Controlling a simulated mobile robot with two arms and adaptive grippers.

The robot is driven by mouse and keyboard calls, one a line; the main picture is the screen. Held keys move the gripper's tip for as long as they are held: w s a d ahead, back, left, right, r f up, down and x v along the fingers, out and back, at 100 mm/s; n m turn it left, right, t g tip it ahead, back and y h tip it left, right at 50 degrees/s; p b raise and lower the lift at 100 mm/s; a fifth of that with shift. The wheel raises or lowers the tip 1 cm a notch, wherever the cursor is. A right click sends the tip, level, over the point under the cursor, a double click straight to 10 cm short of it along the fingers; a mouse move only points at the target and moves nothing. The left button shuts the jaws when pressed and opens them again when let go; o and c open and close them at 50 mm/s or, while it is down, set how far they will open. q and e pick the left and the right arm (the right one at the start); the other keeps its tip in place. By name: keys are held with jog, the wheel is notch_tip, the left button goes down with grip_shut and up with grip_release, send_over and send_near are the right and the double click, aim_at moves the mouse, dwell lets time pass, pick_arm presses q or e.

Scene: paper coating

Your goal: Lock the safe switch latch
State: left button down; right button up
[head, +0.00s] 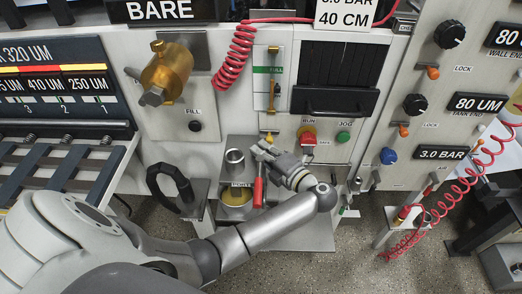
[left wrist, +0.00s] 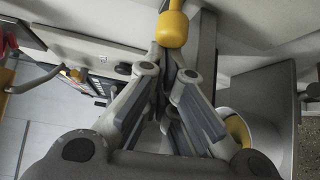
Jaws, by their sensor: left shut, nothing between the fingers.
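A red knob with a yellow base (head: 308,137) sits under a RUN label on the middle panel; a second label below it is too small to read surely. I cannot tell which part is its latch. My left gripper (head: 260,150) is shut and empty in front of the panel, left of and below the red knob. A yellow knob (head: 269,138) is just above its fingertips. The yellow knob (left wrist: 172,28) shows just past the closed fingertips (left wrist: 170,48) in the left wrist view; whether they touch is unclear. My right gripper is not in view.
A green JOG button (head: 343,137) is right of the red knob. A metal cup (head: 235,160) and a red-handled tool (head: 258,191) are near my left gripper. Orange latches by LOCK labels (head: 433,73) are on the right panel. A red coiled cable (head: 238,55) hangs above.

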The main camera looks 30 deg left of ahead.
pick_arm(q)
jog(key=w+d+b, duration=0.2)
jog(key=d, duration=0.1)
jog(key=shift+d, duration=0.3)
jog(key=shift+w+r, duration=0.1)
